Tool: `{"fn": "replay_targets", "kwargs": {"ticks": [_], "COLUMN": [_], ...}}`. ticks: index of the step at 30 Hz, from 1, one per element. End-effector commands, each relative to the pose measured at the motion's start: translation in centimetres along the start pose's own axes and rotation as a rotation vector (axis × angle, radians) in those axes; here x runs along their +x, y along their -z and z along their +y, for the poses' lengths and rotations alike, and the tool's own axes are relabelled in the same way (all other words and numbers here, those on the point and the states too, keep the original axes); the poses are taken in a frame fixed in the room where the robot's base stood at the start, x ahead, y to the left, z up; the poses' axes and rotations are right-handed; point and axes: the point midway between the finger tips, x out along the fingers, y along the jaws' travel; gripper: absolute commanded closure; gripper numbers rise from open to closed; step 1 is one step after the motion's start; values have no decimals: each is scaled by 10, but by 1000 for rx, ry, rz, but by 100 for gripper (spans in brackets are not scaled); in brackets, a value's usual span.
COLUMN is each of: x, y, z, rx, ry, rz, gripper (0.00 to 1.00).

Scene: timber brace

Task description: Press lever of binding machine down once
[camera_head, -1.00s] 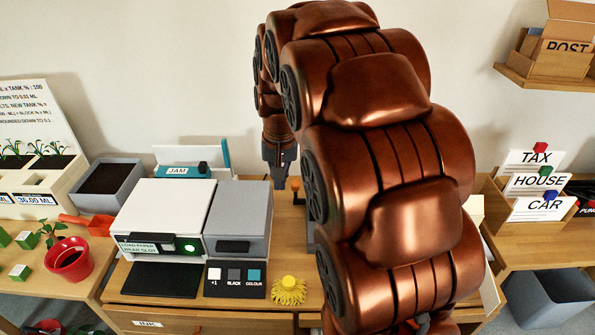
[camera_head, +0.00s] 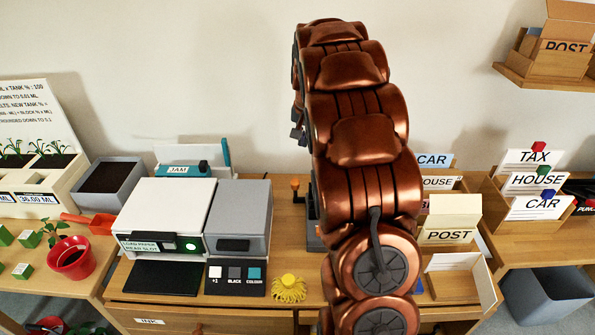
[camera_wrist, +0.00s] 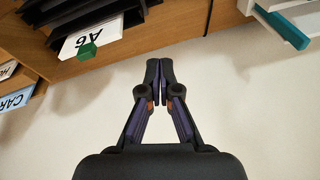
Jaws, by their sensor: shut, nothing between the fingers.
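A grey machine (camera_head: 312,238) stands on the desk, mostly hidden behind my arm in the head view. An orange knob (camera_head: 295,184) on a short upright stem shows at its left rear; it looks like the lever of the binding machine. My gripper (camera_wrist: 160,70) is shut and empty in the wrist view, its fingertips together in front of a bare pale wall. In the head view only a small dark part near my wrist shows, above the orange knob and apart from it; the fingers are hidden there. The lever does not show in the wrist view.
A white and grey printer (camera_head: 240,215) stands left of the machine, with a yellow tassel (camera_head: 289,288) in front. A POST box (camera_head: 449,222) and card holders stand right.

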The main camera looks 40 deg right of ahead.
Motion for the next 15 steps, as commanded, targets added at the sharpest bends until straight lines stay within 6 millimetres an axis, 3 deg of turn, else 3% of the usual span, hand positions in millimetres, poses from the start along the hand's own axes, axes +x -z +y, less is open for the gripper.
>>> {"fn": "replay_targets", "kwargs": {"ticks": [8, 15], "x": [18, 58], "y": [-1, -1], "z": [0, 0], "rx": [0, -1], "ry": [-2, -1], "rz": [-6, -5], "gripper": [100, 100]}}
